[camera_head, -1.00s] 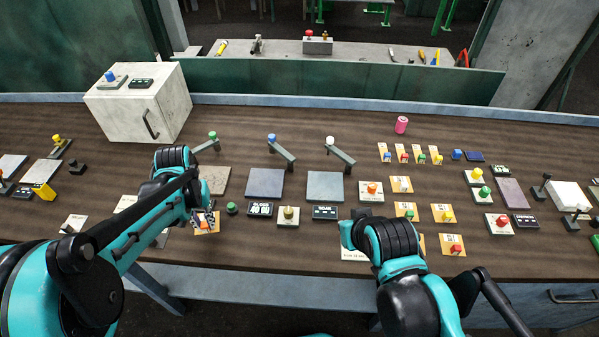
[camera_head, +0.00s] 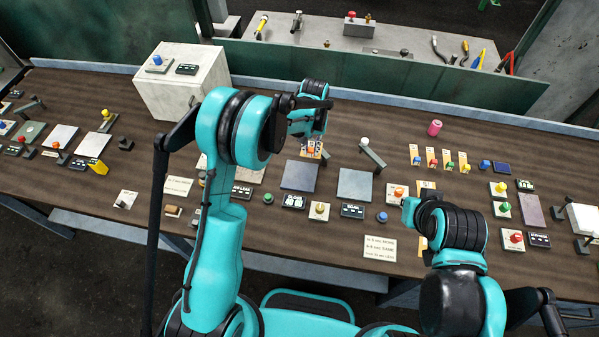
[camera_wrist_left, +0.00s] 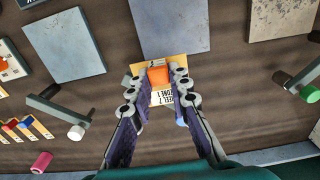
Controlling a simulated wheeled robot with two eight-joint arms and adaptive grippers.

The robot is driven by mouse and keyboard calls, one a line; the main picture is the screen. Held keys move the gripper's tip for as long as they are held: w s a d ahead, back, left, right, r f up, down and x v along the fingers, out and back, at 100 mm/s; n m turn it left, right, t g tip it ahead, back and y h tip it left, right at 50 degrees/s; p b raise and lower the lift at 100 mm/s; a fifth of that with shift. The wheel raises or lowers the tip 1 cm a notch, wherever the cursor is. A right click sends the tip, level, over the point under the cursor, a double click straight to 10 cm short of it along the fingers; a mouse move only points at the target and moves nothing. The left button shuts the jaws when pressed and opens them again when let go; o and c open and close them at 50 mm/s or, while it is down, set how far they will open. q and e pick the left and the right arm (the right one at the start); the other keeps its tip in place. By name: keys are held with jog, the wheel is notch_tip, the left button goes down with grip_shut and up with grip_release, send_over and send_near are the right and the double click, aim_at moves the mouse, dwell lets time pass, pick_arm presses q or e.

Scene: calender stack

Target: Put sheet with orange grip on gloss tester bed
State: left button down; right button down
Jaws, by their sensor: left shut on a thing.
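A small yellow-tan sheet with an orange grip (camera_head: 311,151) and a white label is held in my left gripper (camera_head: 309,138). In the left wrist view, the two fingers (camera_wrist_left: 159,86) are shut on the orange grip (camera_wrist_left: 158,75) from both sides. The gloss tester bed (camera_head: 298,177) is a flat blue-grey plate behind the gloss display (camera_head: 293,201). The sheet is by the bed's far edge in the head view; whether it touches is unclear. The bed also shows in the left wrist view (camera_wrist_left: 172,25). My right gripper is out of view.
Another grey plate (camera_head: 354,185) with a white-knobbed lever (camera_head: 371,151) stands to the right. The blue-knobbed lever (camera_wrist_left: 181,122) is partly hidden behind my fingers. Several colour-gripped sheets (camera_head: 440,164) lie farther right. A white cabinet (camera_head: 183,82) stands back left.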

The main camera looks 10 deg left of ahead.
pick_arm(q)
send_over(299, 179)
notch_tip(299, 179, down, 4)
jog(key=shift+w+f+b, duration=0.1)
jog(key=shift+f+b, duration=0.25)
jog(key=shift+f, duration=1.65)
jog(key=c, duration=1.4)
grip_release()
jog(key=shift+f, duration=0.1)
